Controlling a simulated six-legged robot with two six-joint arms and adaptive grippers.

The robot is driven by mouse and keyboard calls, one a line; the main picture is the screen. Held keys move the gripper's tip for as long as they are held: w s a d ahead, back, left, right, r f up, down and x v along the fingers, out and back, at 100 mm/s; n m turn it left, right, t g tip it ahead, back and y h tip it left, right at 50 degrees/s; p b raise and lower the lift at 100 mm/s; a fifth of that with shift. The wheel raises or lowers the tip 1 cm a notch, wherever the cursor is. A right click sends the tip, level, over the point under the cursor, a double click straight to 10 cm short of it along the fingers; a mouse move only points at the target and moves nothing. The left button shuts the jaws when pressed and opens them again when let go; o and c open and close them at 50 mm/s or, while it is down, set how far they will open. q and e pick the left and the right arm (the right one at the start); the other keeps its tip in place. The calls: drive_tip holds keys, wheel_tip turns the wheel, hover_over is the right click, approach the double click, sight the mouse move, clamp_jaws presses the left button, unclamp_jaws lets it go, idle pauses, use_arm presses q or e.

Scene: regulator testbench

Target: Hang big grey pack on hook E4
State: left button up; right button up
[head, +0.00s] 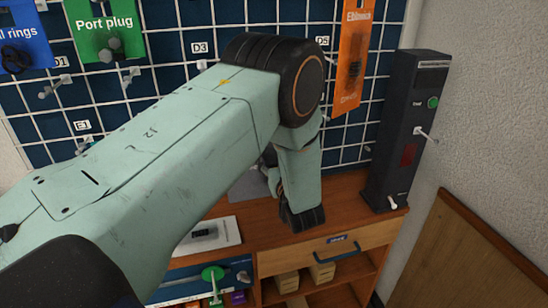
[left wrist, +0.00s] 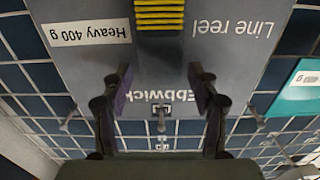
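The big grey pack (left wrist: 215,60) fills the upper middle of the left wrist view, upside down there. It reads "Line reel", "Heavy 400 g" and "Ebbwick", with a yellow ribbed part. In the head view only a grey patch of it (head: 246,186) shows under my arm. My left gripper (left wrist: 162,80) is in front of the pack, its two dark fingers spread wide with nothing clamped between them. A hook (left wrist: 161,124) with a small label shows between the fingers at the pack's header; I cannot tell if it passes through. The E4 label is unreadable. My right gripper is out of view.
Neighbouring hooks (left wrist: 68,122) flank the pack, and a teal pack (left wrist: 298,96) hangs at the right. An orange pack (head: 352,58) and a dark tower (head: 402,130) stand right of my arm. A wooden bench (head: 345,205) lies below the grid panel.

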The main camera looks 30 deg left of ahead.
use_arm(q)
drive_tip(key=shift+o, duration=0.3)
drive_tip(key=shift+f, duration=0.15)
drive_tip(key=v, duration=0.7)
drive_tip(key=s+d+f+m+g+h, duration=0.25)
drive_tip(key=s+f+h, duration=0.25)
drive_tip(key=f, duration=0.3)
drive_tip(key=s+d+f+m+g+h, duration=0.1)
drive_tip(key=s+d+f+m+h, duration=0.3)
drive_tip(key=f, duration=0.5)
drive_tip(key=s+d+f+m+g+h+b, duration=0.1)
drive_tip(key=s+f+g, duration=0.3)
drive_tip(key=s, duration=1)
drive_tip(key=s+d+f+m+g+h+b, duration=0.1)
drive_tip(key=s+d+f+m+g+h, duration=0.1)
drive_tip(key=s, duration=1.2)
wheel_tip(320, 180, down, 2)
drive_tip(key=shift+s+d+f+g+h, duration=0.2)
drive_tip(key=shift+g+h, duration=0.6)
drive_tip(key=shift+g, duration=0.25)
drive_tip(key=shift+c, duration=0.3)
